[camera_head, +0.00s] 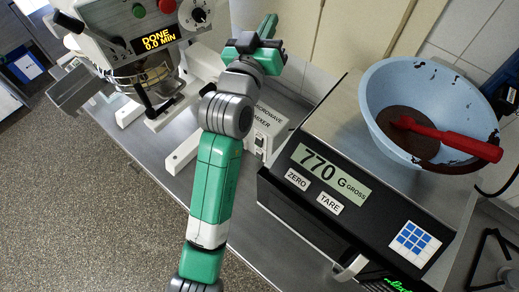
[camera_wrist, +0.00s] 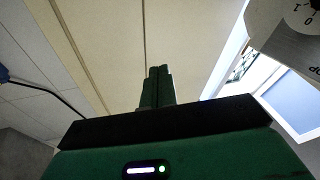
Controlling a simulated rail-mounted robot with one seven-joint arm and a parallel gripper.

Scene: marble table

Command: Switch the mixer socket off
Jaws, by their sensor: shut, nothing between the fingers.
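A white socket box labelled "MICROWAVE" and "MIXER" (camera_head: 268,128) stands on the steel counter, partly hidden behind my arm. Small dark switches or knobs show on its front, but their positions are too small to read. The mixer (camera_head: 118,22) is at the upper left, with a green and a red button, a dial and a lit display reading "DONE 0.0 MIN". My gripper (camera_head: 269,22) is shut and empty, raised above and behind the socket box near the wall. Its closed fingers (camera_wrist: 159,72) point at a beige panel in the wrist view, apart from any object.
A black scale (camera_head: 293,225) reading 770 G stands right of the socket box. On it is a blue bowl (camera_head: 385,85) with dark contents and a red spatula (camera_head: 450,138). A white dial marked 0 and 1 (camera_wrist: 306,14) shows at the wrist view's upper right.

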